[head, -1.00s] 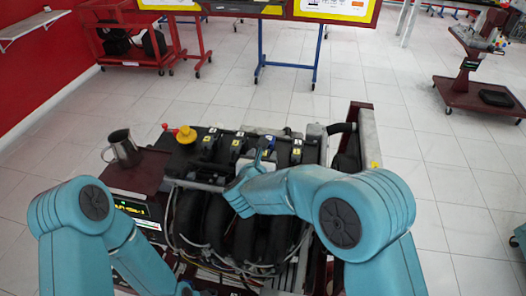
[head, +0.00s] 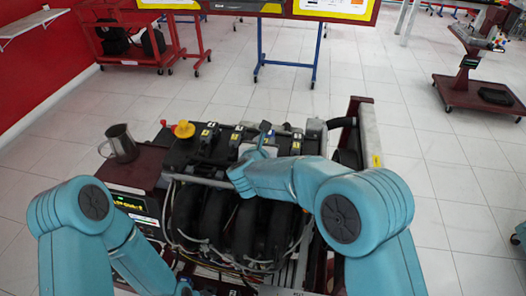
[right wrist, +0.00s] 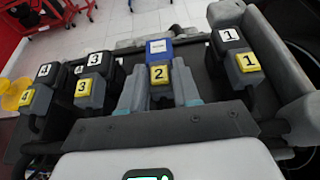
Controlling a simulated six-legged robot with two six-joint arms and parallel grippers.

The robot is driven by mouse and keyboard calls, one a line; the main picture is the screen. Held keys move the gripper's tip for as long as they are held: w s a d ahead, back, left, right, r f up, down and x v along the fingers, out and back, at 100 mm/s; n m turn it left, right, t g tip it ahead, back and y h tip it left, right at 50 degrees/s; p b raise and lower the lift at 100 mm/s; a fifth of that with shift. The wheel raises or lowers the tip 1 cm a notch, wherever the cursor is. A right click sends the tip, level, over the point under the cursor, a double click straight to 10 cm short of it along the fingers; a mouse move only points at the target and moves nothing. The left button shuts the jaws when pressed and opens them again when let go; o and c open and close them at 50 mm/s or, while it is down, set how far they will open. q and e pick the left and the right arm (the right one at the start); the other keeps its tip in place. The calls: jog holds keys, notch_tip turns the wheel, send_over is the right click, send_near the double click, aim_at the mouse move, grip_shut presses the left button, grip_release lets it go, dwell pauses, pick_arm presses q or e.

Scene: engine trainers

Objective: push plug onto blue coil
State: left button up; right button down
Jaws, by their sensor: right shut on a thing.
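The blue coil (right wrist: 159,48) with a white label stands in the engine's coil row in the right wrist view. A bit of its blue top also shows in the head view (head: 266,127). The dark plug (right wrist: 160,90) with a yellow "2" label is directly in front of it, in line with it. I cannot tell whether it is fully seated. My right gripper (right wrist: 160,98) is shut on this plug, a grey finger on each side; it shows from behind in the head view (head: 261,152). My left arm is at the left; its gripper is out of view.
Black coils with plugs labelled 3 (right wrist: 83,88), 4 (right wrist: 28,98) and 1 (right wrist: 248,63) flank the blue coil. The engine trainer (head: 245,225) has a yellow cap (head: 184,130). A metal mug (head: 120,143) stands at its left.

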jog(key=c, duration=0.9)
grip_release()
jog(key=shift+r, duration=0.15)
jog(key=shift+w, duration=0.1)
jog(key=b+v, duration=0.3)
jog(key=v, duration=1.2)
jog(key=shift+b, duration=0.4)
jog(key=shift+s+a+r, duration=0.1)
jog(key=shift+s+r, duration=0.05)
jog(key=shift+s, duration=0.45)
